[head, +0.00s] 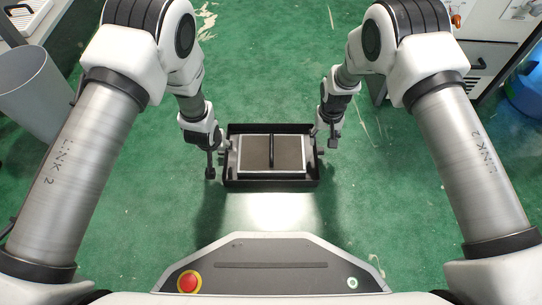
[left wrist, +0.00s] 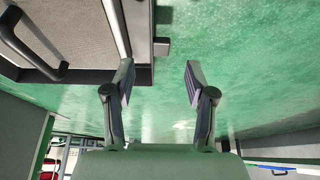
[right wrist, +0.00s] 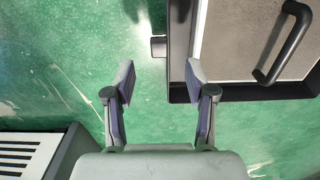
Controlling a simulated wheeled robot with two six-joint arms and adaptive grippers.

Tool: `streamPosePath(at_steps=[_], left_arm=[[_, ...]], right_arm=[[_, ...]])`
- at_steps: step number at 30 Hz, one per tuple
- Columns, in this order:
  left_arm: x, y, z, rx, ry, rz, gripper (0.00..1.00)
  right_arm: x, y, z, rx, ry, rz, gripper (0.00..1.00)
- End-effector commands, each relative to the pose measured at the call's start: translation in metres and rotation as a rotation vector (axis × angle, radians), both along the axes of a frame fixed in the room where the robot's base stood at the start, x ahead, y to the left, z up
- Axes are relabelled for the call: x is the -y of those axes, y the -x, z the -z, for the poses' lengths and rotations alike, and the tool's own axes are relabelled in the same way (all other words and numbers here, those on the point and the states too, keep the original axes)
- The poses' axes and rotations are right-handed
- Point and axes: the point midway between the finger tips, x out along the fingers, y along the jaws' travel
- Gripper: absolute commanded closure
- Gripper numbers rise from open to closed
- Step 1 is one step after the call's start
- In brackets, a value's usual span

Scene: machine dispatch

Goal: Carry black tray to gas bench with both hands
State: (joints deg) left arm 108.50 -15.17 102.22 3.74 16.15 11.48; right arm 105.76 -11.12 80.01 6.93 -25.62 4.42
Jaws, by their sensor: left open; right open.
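The black tray (head: 271,184) is in the middle of the head view, between my two grippers. It holds a grey flat-topped case with a black handle (head: 271,151). My left gripper (head: 214,163) is open at the tray's left side. In the left wrist view the tray wall (left wrist: 141,78) and a small side tab (left wrist: 162,47) lie just ahead of the open fingers. My right gripper (head: 325,141) is open at the tray's right side. In the right wrist view the tray (right wrist: 265,93) and its tab (right wrist: 158,47) show beyond the open fingers. I cannot tell what supports the tray.
A grey bin (head: 38,90) stands at the left edge. Grey-white equipment (head: 490,60) and a blue round container (head: 526,92) are at the upper right. The green floor (head: 270,60) is clear beyond the tray. A vented grey-white unit (right wrist: 35,152) shows in the right wrist view.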

Motion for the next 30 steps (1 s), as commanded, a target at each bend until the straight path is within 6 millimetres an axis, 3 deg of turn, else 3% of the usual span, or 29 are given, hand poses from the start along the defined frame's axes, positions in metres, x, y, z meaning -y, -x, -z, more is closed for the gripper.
streamPosePath(at_steps=[12, 22, 23, 27, 30], left_arm=[[0.0, -0.024, 0.058, 0.0, 0.001, -0.003, 0.45], [0.0, -0.026, 0.063, 0.0, 0.0, -0.001, 0.45], [0.0, -0.026, 0.063, 0.0, 0.0, -0.001, 0.48], [0.0, -0.026, 0.063, 0.0, 0.0, -0.001, 0.98], [0.0, -0.026, 0.063, -0.001, 0.0, -0.001, 1.0]], right_arm=[[0.0, 0.001, 0.063, -0.001, -0.001, 0.001, 0.45], [0.0, 0.0, 0.069, 0.0, 0.0, 0.001, 0.45], [0.0, 0.0, 0.069, 0.0, 0.0, 0.001, 0.48], [0.0, 0.0, 0.069, 0.0, 0.0, 0.001, 0.98], [0.0, 0.0, 0.069, 0.0, 0.0, 0.001, 1.0]])
